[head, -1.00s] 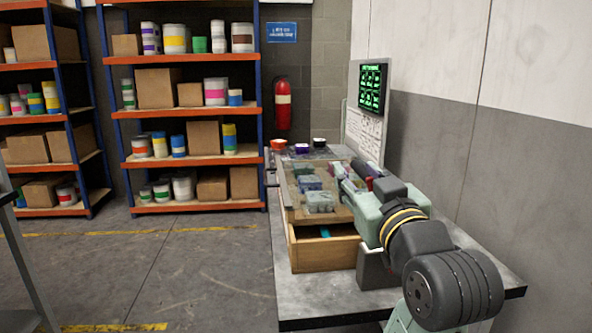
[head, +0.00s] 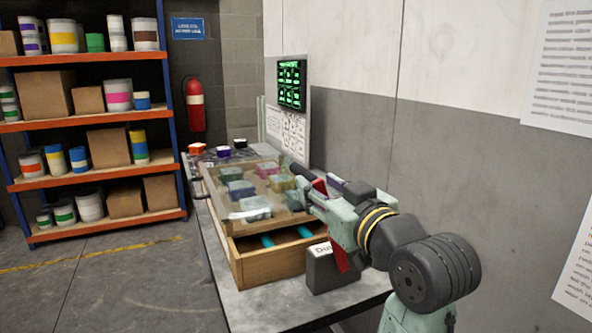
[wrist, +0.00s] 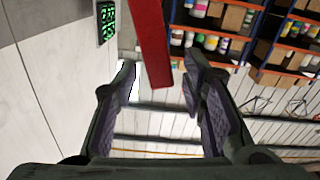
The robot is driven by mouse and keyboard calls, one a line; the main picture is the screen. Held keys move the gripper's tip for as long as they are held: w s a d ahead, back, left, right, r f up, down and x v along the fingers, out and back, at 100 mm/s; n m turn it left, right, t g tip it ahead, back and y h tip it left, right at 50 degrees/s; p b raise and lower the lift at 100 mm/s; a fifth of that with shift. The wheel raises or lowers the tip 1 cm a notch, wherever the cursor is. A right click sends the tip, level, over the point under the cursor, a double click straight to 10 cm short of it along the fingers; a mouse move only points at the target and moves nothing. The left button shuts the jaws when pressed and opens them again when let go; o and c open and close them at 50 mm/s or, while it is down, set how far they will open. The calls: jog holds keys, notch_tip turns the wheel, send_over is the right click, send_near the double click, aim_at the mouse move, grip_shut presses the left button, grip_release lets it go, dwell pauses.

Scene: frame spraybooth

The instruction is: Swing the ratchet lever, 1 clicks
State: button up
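A red bar (wrist: 152,45), which looks like the lever, runs down from the top in the wrist view, and its end lies between my two fingers. In the head view a red piece (head: 341,258) shows below my gripper by a dark grey labelled box (head: 333,271), and more red shows by the fingers. My arm hides what lies between them. My gripper (wrist: 158,78) is open, with a gap visible beside the bar. It also shows in the head view (head: 314,193), above the bench beside the wooden drawer box (head: 262,265).
The drawer box has a see-through tray (head: 215,190) with several coloured blocks above it. A panel with a green display (head: 291,83) stands behind. The wall is close on the right. Shelves (head: 95,120) and open floor lie to the left.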

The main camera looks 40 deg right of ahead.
aim_at(304, 174)
jog(key=p+x, duration=0.1)
jog(key=x, duration=0.6)
jog(key=shift+w+p, duration=0.15)
jog(key=shift+p, duration=0.15)
jog(key=shift+c, duration=0.4)
grip_shut()
